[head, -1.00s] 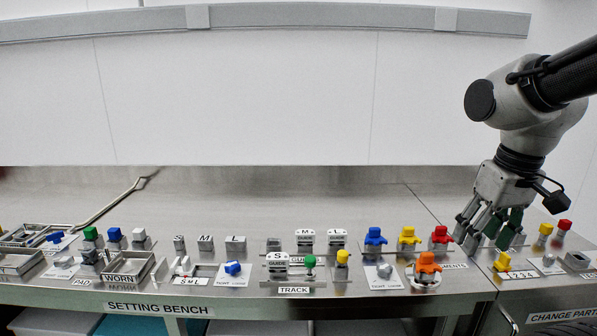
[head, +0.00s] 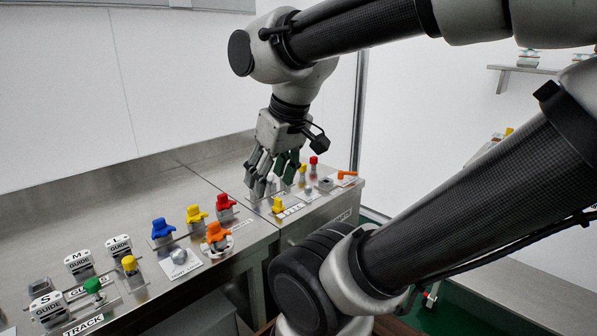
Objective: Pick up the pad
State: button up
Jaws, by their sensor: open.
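My gripper (head: 270,178) points down with its fingers apart, low over the top of the right-hand bench near its left edge. Its fingers partly hide small grey parts (head: 272,186) beneath and behind them, and I cannot tell whether one is a pad. I see no clear gap or contact between the fingers and these parts. No part that I can name as the pad shows now; the PAD label and the parts around it are outside the present view.
Left of the gripper stand red (head: 226,205), yellow (head: 196,218), blue (head: 162,232) and orange (head: 217,235) parts. Yellow (head: 277,205) and red-topped (head: 313,163) pieces stand close by it. White guide blocks (head: 79,263) are at the left. A wall (head: 70,90) rises behind the bench.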

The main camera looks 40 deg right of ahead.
aim_at(302, 170)
jog(key=z, duration=1.35)
